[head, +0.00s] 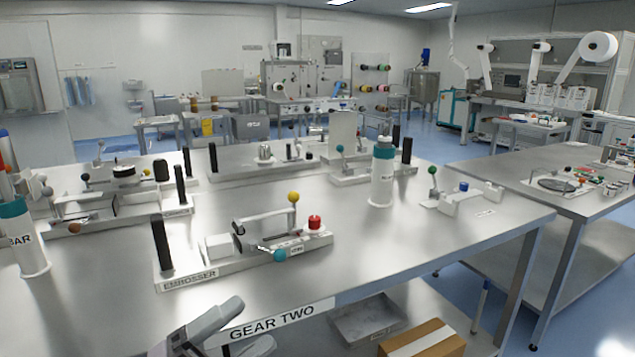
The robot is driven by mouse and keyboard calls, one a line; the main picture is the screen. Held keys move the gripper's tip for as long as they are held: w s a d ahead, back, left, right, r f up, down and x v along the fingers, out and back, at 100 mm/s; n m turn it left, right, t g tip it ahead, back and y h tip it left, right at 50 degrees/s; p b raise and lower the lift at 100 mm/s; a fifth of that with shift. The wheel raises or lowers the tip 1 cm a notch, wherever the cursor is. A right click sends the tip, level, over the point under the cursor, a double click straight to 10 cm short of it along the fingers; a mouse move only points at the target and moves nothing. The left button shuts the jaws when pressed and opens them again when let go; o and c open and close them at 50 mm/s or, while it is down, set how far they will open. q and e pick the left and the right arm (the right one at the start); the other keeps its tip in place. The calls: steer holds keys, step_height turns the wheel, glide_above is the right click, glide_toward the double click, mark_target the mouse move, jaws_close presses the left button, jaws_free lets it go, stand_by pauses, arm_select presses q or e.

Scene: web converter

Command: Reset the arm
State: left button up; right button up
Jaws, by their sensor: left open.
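The fixture labelled EMBOSSER (190,282) sits on the steel table's front half in the head view. It has a black upright handle (162,245) at its left end, a grey swing arm (268,221), a yellow ball knob (294,197) on a post, a red button (314,222) and a teal ball knob (280,255) on a low lever. The arm lies nearly level above the base. My left gripper (254,323) is open and empty at the bottom edge, in front of the table's GEAR TWO label and apart from the embosser. My right gripper is out of view.
A white bottle with a teal band (382,178) stands behind and right of the embosser. Another bottle (22,240) stands at the left edge. Several similar fixtures line the table's back. Bare tabletop (400,240) lies right of the embosser. A cardboard box (425,340) is below.

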arm_select(q)
steer(key=s+a+f+n+t+y, duration=0.1)
steer(key=a+f+n+t+y, duration=0.2)
steer(key=f+n+y, duration=0.5)
steer(key=a+f+n+t+y, duration=0.3)
steer(key=a+f+n+y, duration=0.15)
steer(key=f+n, duration=0.5)
steer(key=s+a+f+n+g+y, duration=0.2)
steer(key=s+f+n+g+y, duration=0.3)
steer(key=s+f+n, duration=0.4)
steer(key=s+f+g+p, duration=0.1)
steer(key=s+f, duration=0.3)
steer(key=shift+s+a+f+g, duration=0.3)
steer(key=shift+s+a+f, duration=0.05)
steer(key=shift+a+f, duration=0.05)
